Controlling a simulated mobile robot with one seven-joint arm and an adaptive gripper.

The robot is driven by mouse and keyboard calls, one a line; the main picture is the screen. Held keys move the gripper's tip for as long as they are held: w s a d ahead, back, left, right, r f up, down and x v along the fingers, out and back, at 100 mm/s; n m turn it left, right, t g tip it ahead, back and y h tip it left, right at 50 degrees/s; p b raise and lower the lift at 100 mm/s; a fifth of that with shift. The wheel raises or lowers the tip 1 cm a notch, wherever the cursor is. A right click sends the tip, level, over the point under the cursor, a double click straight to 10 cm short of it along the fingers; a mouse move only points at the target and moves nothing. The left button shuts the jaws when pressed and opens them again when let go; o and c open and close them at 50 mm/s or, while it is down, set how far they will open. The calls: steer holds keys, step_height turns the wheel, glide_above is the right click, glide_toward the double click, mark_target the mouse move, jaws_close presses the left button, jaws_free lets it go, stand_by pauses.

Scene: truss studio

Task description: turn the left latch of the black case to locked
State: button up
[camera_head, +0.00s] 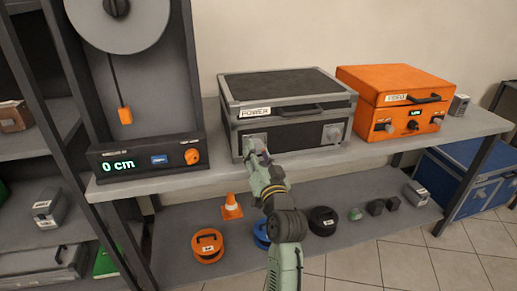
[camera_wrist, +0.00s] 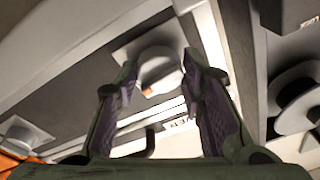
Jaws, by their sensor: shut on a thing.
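The black case (camera_head: 290,134) stands on the grey bench, lid down, with grey edges, a POWER label (camera_head: 255,112) and a front handle. My gripper (camera_head: 257,150) is at the left latch (camera_head: 252,137) on its front, which it partly covers in the head view. In the wrist view my gripper (camera_wrist: 160,66) has one finger on each side of the round pale latch knob (camera_wrist: 158,70), shut on it. A small orange mark shows on the knob; its locked or unlocked reading cannot be told. The right latch (camera_head: 333,133) is free.
An orange case (camera_head: 400,95) stands to the right on the bench (camera_head: 180,180). A dial unit with a "0 cm" display (camera_head: 150,160) stands to the left. A cone (camera_head: 232,207) and several round cases lie on the shelf below.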

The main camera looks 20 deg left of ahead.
steer(key=shift+m+p, duration=0.4)
steer(key=shift+m, duration=0.4)
steer(key=shift+r, duration=0.1)
steer(key=o, duration=1.2)
steer(key=shift+c, duration=0.2)
steer(key=v, duration=1.2)
steer(key=shift+s+a, duration=0.1)
